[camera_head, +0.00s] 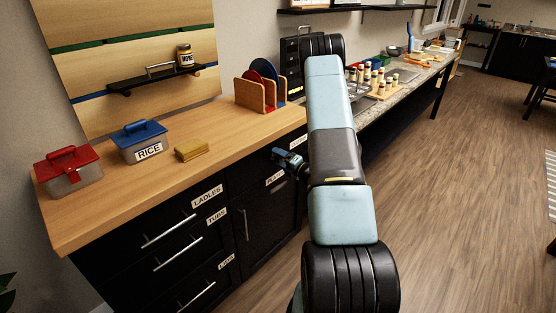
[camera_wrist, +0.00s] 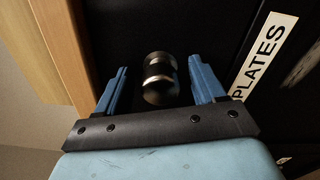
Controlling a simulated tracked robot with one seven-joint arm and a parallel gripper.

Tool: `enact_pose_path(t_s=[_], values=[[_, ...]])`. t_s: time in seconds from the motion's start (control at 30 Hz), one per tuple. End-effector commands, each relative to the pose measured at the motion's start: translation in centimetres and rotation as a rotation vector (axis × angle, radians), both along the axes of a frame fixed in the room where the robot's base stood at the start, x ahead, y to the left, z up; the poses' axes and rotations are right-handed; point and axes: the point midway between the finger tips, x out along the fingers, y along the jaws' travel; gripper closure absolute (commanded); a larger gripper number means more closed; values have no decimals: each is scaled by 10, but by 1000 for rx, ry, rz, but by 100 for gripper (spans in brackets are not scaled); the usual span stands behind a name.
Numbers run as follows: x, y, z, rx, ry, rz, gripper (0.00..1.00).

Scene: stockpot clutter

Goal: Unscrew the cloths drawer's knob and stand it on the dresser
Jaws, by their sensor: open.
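A dark round knob (camera_wrist: 160,78) with a shiny metal band sticks out from a black front in the wrist view. My gripper (camera_wrist: 157,66) is open, with one blue finger on each side of the knob and gaps visible on both sides. In the head view my gripper (camera_head: 283,156) is at the dresser's front, just below the top edge, and the knob is not clear there. A label above it is too small to read surely. The dresser (camera_head: 110,200) has a wooden top and black drawers. A PLATES label (camera_wrist: 264,58) is beside the knob.
On the dresser top are a red-lidded box (camera_head: 70,172), a blue-lidded RICE box (camera_head: 140,142), a yellow block (camera_head: 191,149) and a wooden plate rack (camera_head: 262,92). The front and right middle of the top are bare. Bar handles (camera_head: 169,230) stick out from the left drawers.

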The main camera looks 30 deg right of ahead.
Motion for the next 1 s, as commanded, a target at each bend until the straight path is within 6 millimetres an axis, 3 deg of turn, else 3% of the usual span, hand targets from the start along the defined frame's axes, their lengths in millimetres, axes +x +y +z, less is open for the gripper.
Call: enact_pose_path(t_s=[0.2,0.43,0.7,1.0], values=[[0,-1,0,198,71,-2,31],[0,-1,-1,287,104,-1,31],[0,-1,-1,548,198,-2,31],[0,-1,-1,689,249,-1,31]])
